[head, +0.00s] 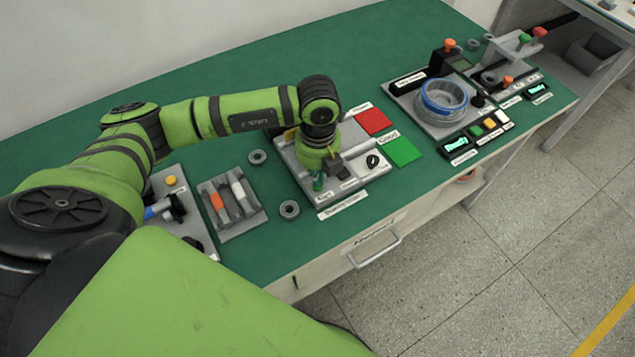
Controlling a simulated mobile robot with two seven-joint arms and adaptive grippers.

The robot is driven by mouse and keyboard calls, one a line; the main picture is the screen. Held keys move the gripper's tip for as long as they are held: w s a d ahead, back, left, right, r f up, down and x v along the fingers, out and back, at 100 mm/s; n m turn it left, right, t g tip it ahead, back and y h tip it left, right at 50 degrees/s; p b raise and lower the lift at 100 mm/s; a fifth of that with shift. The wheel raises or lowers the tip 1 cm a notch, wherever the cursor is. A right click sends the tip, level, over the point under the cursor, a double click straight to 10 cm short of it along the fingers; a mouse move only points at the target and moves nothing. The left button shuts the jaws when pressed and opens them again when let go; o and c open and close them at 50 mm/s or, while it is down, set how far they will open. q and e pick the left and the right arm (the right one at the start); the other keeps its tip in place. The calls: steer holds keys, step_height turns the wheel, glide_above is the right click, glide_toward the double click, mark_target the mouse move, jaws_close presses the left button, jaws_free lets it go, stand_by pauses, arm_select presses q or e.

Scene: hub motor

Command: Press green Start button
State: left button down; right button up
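My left arm reaches across the bench from the left, and its gripper (334,168) points down over a grey station plate (350,190) with a white label on its front edge. The dark fingers are small and partly hidden by the wrist, so I cannot tell whether they are open. A small green knob-like part (318,183) is just left of the fingers; contact cannot be made out. Other green buttons show at the right: one on a button panel (476,131) beside a lit display, and one on the far station (524,39). I cannot read which is marked Start. My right gripper is out of view.
Red (373,122) and green (404,152) pads lie right of the station. A motor station with a blue-rimmed ring (444,97) stands further right. A tray with screwdriver-like tools (232,203) and loose grey rings (289,209) lie left. The bench's back is clear.

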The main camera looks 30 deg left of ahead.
arm_select(q)
steer(key=shift+f+b, duration=0.65)
steer(key=shift+f, duration=0.2)
step_height(320, 180, up, 6)
steer(key=p, duration=0.4)
steer(key=shift+r, duration=0.15)
step_height(320, 180, up, 8)
steer(key=p, duration=0.5)
